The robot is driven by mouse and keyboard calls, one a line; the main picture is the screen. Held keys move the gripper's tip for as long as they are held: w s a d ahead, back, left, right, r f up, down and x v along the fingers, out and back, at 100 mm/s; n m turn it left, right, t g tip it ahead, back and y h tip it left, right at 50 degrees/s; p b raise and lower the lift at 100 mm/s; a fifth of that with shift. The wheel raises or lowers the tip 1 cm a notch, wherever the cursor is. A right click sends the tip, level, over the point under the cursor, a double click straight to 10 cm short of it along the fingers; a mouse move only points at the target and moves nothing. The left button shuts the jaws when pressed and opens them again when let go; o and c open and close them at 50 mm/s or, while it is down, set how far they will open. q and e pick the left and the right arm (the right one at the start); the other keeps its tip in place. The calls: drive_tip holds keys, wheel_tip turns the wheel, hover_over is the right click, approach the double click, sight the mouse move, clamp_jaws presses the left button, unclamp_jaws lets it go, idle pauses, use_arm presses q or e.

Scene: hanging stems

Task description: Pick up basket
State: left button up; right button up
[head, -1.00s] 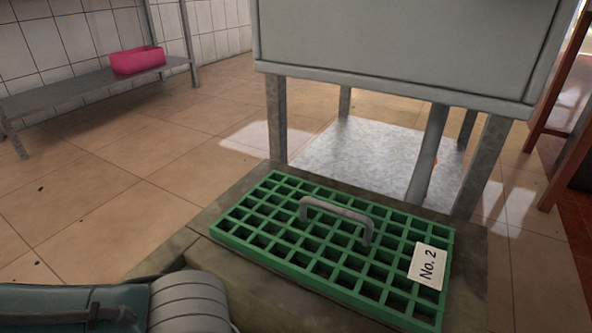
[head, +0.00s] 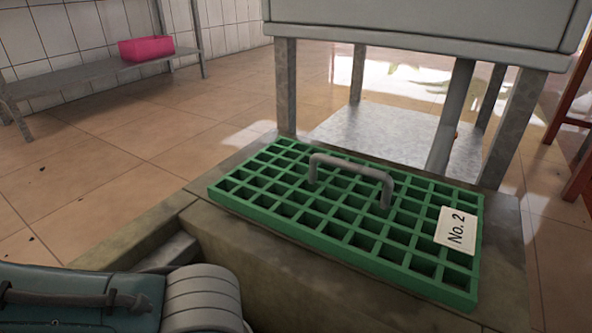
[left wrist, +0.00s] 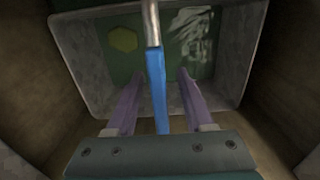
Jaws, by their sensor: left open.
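In the left wrist view, a grey open-topped basket (left wrist: 85,62) lies below my left gripper, with a dark green interior. A bar, grey at its far end and blue nearer to me, is its apparent handle (left wrist: 156,95). My left gripper (left wrist: 158,76) is open, with one purple finger on each side of the blue part. I cannot tell whether the fingers touch it. My right gripper is not in view.
A green grate (head: 290,203) with a grey handle and a "No. 2" label lies on a concrete block (head: 225,243). A recess (head: 170,252) opens left of it. Brown walls flank the basket. A grey metal unit on legs (head: 287,90) stands behind. A pink bin (head: 146,48) sits on a shelf.

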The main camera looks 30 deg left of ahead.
use_arm(q)
drive_tip(key=shift+c, duration=0.4)
clamp_jaws()
idle(0.9)
